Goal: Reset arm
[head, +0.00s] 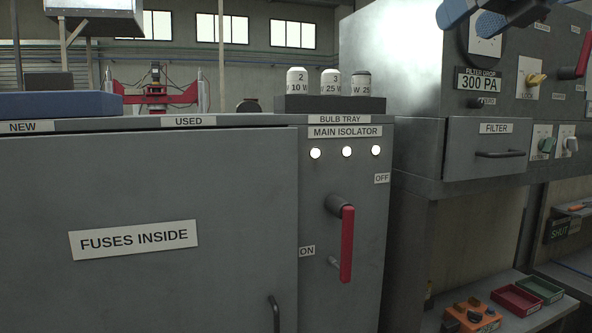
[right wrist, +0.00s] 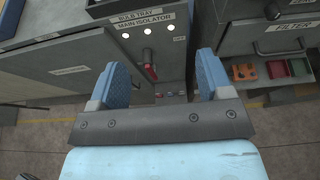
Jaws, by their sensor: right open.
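My right gripper (head: 473,18) shows at the top right edge of the head view, its blue fingers in front of the upper panel. In the right wrist view its two fingers (right wrist: 163,78) stand wide apart with nothing between them but the distant cabinet. The gripper is open, empty and apart from everything. My left gripper is in neither view. The grey fuse cabinet (head: 130,180) stands ahead with its door shut. Its red isolator handle (head: 347,243) hangs down on the front panel; the handle also shows in the right wrist view (right wrist: 150,72).
Three bulbs (head: 330,82) stand in the bulb tray (head: 330,104) on the cabinet top. A filter drawer (head: 487,148) with a handle sits at right, shut. Below are a red tray (head: 517,300), a green tray (head: 541,289) and an orange item (head: 472,316). Open floor (right wrist: 40,140) lies in front.

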